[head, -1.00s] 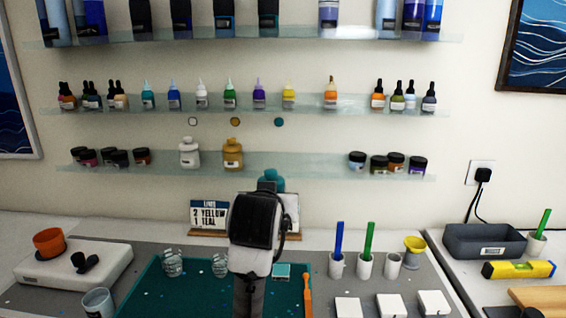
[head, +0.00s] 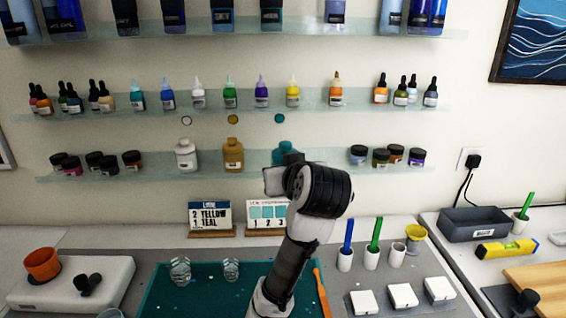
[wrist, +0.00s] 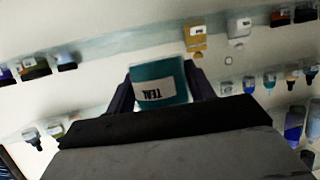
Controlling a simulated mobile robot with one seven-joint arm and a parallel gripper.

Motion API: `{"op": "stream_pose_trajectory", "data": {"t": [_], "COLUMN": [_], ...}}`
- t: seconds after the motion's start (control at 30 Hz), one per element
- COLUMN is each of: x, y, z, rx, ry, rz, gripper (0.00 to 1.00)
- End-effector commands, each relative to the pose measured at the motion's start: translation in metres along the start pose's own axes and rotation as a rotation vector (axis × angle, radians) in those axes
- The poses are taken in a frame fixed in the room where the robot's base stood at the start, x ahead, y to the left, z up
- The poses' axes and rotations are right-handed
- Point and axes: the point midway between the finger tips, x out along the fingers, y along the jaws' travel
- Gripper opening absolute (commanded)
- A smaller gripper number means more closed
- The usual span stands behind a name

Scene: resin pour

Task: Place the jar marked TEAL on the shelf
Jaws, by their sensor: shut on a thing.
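The teal jar (head: 285,152) shows in the head view at the lower glass shelf (head: 341,171), right of the gold jar and below a teal dot (head: 280,118). My arm hides its lower part. In the wrist view, which is upside down, the jar (wrist: 160,84) bears the label TEAL and sits between the two dark fingers of my gripper (wrist: 161,88), which is shut on it. The shelf (wrist: 110,48) passes close to the jar's base there; I cannot tell whether they touch.
A white jar (head: 186,155) and the gold jar (head: 234,154) stand left on the same shelf. Small dark-lidded pots (head: 382,156) stand to the right. Dropper bottles (head: 262,93) line the shelf above. A card reading 2 YELLOW 1 TEAL (head: 210,216) stands on the bench below.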

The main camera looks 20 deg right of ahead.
Motion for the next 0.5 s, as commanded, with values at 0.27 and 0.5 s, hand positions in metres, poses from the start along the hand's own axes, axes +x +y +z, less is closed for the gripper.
{"op": "stream_pose_trajectory", "data": {"t": [0.27, 0.5], "x": [0.012, 0.037], "y": [0.001, 0.007], "z": [-0.006, -0.009], "rx": [-0.007, -0.004], "ry": [0.003, 0.005], "rz": [-0.024, -0.021], "gripper": [0.21, 0.21]}}
